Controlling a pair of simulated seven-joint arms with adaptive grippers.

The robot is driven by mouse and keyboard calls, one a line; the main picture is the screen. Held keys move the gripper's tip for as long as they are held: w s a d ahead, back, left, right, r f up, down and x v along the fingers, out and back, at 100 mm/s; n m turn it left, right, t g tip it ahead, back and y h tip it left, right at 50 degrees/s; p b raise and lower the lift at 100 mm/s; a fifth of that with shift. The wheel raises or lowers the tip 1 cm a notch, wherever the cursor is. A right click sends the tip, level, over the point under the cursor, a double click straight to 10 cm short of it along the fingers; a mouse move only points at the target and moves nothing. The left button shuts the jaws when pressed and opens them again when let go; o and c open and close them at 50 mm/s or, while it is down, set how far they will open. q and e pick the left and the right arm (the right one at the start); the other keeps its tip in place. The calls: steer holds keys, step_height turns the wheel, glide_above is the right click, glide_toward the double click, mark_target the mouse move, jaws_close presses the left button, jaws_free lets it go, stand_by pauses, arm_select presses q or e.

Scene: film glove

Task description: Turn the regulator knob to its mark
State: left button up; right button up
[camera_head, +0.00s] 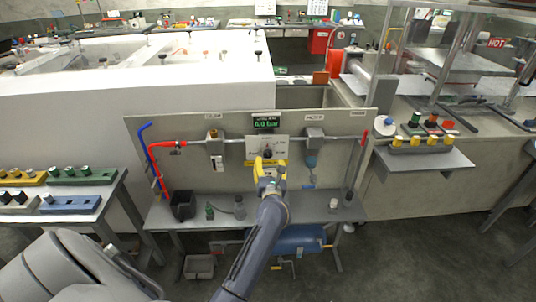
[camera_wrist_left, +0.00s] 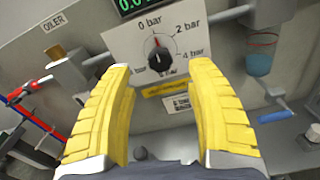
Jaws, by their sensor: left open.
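The regulator knob (camera_wrist_left: 158,54) is black, on a white dial plate (camera_wrist_left: 122,43) marked 0 bar, 2 bar and 4 bar. Its red pointer line points up, near 0 bar. In the head view the knob (camera_head: 267,152) shows small on the upright panel, just above my gripper. My left gripper (camera_head: 269,163) has yellow fingers. In the wrist view the gripper (camera_wrist_left: 160,80) is open and empty, its fingertips below and to either side of the knob, apart from it. Lower dial labels are partly hidden by the fingers. My right gripper is out of view.
A green display (camera_head: 266,122) above the dial reads about 0.0 bar. A grey fitting (camera_head: 215,147) is left of the dial, and a blue-bowled filter (camera_head: 311,160) is right. A black bin (camera_head: 183,205) and small parts stand on the bench shelf (camera_head: 225,214).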

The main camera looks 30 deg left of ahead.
mark_target(268, 155)
arm_select(q)
steer(key=shift+x, duration=3.35)
steer(key=shift+c, duration=0.2)
jaws_close()
